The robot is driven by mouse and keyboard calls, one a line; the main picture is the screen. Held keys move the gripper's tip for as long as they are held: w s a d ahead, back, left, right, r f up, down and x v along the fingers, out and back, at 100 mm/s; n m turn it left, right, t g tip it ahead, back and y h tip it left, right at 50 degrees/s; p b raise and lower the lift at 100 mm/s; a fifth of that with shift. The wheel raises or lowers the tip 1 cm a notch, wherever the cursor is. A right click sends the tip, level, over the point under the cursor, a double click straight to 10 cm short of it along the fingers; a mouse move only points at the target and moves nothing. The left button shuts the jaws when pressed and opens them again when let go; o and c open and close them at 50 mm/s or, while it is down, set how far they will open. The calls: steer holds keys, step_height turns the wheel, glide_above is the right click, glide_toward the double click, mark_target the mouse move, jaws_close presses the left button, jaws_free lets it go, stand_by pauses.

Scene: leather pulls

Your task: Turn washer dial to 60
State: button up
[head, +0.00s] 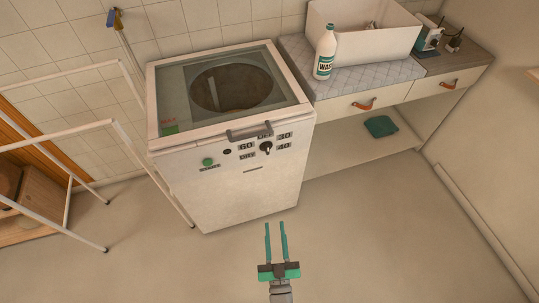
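The white washer (235,190) stands against the tiled wall, its front panel facing me. Its black dial (266,148) sits at the right of the panel, below the grey handle. Labels surround the dial: 60 (246,147) to its left, 30 and 40 to its right, one above that is partly hidden by the handle, and one at lower left. The dial's exact pointing is too small to tell. My gripper (276,229) is open and empty, its two teal fingers apart, in front of and below the washer in the picture, clear of the dial.
A green button (208,162) and a small black knob (227,152) are left of the dial. The handle (249,131) juts out above it. A white rack (110,140) stands close at left. A counter with a bottle (325,52) is at right. The floor ahead is clear.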

mark_target(268, 150)
steer(key=w+r+n+y, duration=0.1)
steer(key=w, duration=0.8)
steer(key=w+a+r+y, duration=0.1)
steer(key=w+y, duration=0.1)
steer(key=w, duration=0.8)
steer(key=w+r+n+t+y, duration=0.1)
steer(key=w+y, duration=0.1)
steer(key=w, duration=0.7)
steer(key=shift+w+a+r+n, duration=0.2)
steer(key=shift+w+a+n, duration=0.05)
steer(key=shift+a+n, duration=0.1)
jaws_close()
